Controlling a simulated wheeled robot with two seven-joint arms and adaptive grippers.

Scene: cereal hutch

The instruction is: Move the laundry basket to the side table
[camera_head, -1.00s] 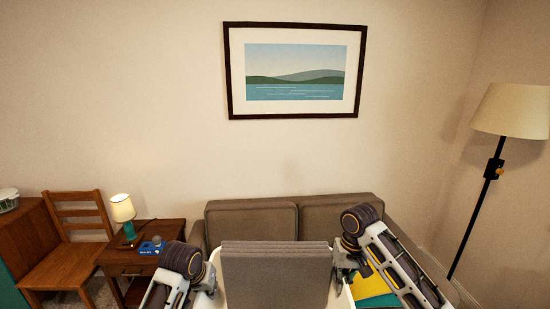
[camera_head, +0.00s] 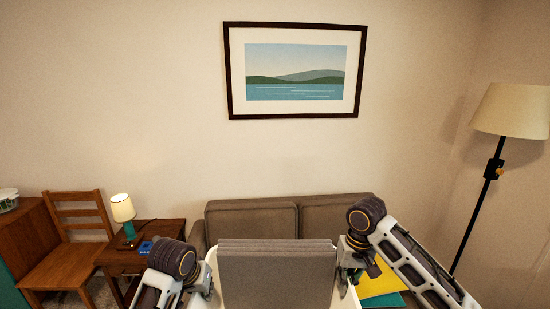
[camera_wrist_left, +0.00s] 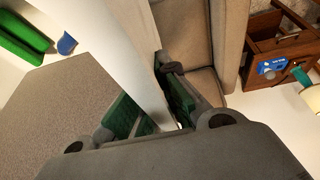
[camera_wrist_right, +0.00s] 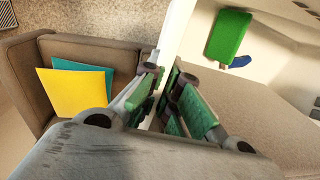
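The white laundry basket (camera_head: 213,260) is in front of me at the bottom of the head view, with a large grey block-like item (camera_head: 275,272) inside. My left gripper (camera_head: 205,280) is at its left rim; in the left wrist view the fingers (camera_wrist_left: 155,112) sit on both sides of the white wall (camera_wrist_left: 125,50). My right gripper (camera_head: 352,268) is at the right rim; in the right wrist view its fingers (camera_wrist_right: 163,100) close on the wall (camera_wrist_right: 178,35). The wooden side table (camera_head: 122,257) stands at the left, partly hidden by my left arm.
A lit lamp (camera_head: 123,213) and a blue box (camera_head: 146,247) are on the side table. A wooden chair (camera_head: 70,255) stands left of it. A brown sofa (camera_head: 340,215) is behind the basket, with yellow (camera_head: 383,282) and teal pieces on it. A floor lamp (camera_head: 490,175) stands right.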

